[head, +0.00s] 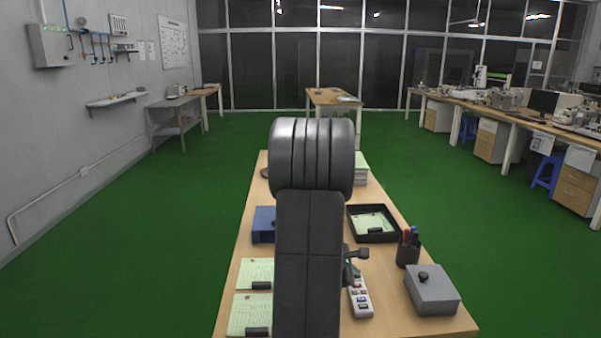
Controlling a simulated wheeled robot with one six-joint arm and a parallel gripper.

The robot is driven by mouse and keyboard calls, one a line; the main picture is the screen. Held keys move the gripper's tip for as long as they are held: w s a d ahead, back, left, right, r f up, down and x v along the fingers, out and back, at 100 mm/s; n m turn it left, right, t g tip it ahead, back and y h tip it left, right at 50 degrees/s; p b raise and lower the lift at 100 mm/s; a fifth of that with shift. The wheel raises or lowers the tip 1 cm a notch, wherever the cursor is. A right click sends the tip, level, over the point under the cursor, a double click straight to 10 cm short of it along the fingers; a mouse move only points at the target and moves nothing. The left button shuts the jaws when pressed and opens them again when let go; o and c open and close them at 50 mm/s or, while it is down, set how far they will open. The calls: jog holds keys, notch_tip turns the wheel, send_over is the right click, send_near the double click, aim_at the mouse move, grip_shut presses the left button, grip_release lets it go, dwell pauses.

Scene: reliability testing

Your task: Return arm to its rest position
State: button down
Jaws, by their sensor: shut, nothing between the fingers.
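My dark grey arm (310,250) rises from the bottom middle of the head view. Its thick, ribbed joint (312,160) is at the top, in front of the wooden table (395,320). My gripper cannot be made out; the arm hides what lies behind it. A small dark part (357,254) sticks out at the arm's right side, and I cannot tell what it belongs to.
The table bears a blue box (263,225), note sheets (257,272), a black tray (350,225), a pen cup (407,254), a white handheld device (360,300) and a grey knobbed box (433,290). Green floor (180,230) is clear on both sides. A long workbench (535,125) stands right.

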jog(key=shift+r+p, duration=0.55)
jog(key=shift+p, duration=0.3)
jog(key=shift+r+p, duration=1.4)
jog(key=shift+r, duration=0.7)
jog(key=shift+f, duration=0.2)
notch_tip(320, 180, down, 5)
jog(key=b, duration=0.4)
jog(key=shift+f+b, duration=0.25)
jog(key=shift+b, duration=1)
